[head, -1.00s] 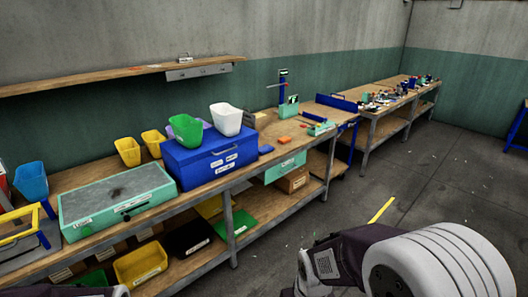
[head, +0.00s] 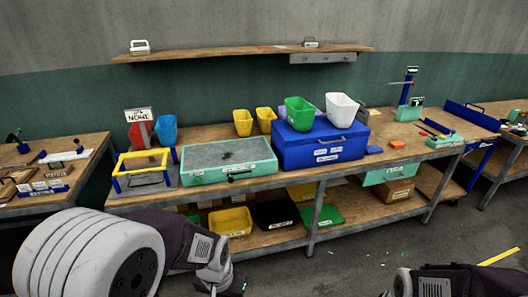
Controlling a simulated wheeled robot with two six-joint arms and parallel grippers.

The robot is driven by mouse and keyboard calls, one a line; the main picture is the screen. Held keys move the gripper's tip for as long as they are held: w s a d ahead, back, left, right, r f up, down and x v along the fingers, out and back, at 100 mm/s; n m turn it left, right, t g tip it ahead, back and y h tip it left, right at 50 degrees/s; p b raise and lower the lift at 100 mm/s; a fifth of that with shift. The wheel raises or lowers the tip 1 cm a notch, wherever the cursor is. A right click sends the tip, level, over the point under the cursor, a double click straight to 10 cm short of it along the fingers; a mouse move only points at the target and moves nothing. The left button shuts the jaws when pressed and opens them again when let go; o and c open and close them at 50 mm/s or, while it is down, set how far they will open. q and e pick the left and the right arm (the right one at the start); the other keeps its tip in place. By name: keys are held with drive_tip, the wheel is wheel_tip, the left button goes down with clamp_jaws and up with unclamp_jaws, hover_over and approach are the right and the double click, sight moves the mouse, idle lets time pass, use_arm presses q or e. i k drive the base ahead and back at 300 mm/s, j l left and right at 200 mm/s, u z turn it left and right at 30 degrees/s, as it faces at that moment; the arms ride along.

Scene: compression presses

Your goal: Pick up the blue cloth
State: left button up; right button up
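A small flat blue item (head: 374,149) lies on the middle workbench, just right of the large blue box; it may be the blue cloth, but it is too small to be sure. An orange block (head: 397,143) lies to its right. My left arm comes in at the lower left, in front of the bench, and my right arm shows at the lower right edge. Neither gripper's fingers can be seen, and both arms are well short of the blue item.
The large blue box (head: 322,152) carries a green bin (head: 299,113) and a white bin (head: 341,110). A teal case (head: 230,170) and a yellow frame (head: 142,162) stand to the left. Shelf bins sit below the bench top (head: 395,158). Floor in front is open.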

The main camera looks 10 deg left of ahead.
sight(372, 150)
drive_tip(key=i+l+u, duration=0.15)
drive_tip(key=i+l, duration=0.15)
drive_tip(key=i+l+u, duration=0.1)
drive_tip(key=i+l, duration=0.3)
drive_tip(key=i+l+u, duration=0.15)
drive_tip(key=i+l, duration=0.25)
drive_tip(key=i+l+u, duration=0.1)
drive_tip(key=i+l, duration=0.3)
drive_tip(key=i+l+u, duration=0.15)
drive_tip(key=i+l, duration=0.15)
drive_tip(key=l, duration=0.2)
drive_tip(key=i+l+u, duration=0.15)
drive_tip(key=i+l, duration=0.15)
drive_tip(key=l, duration=0.2)
drive_tip(key=i, duration=0.45)
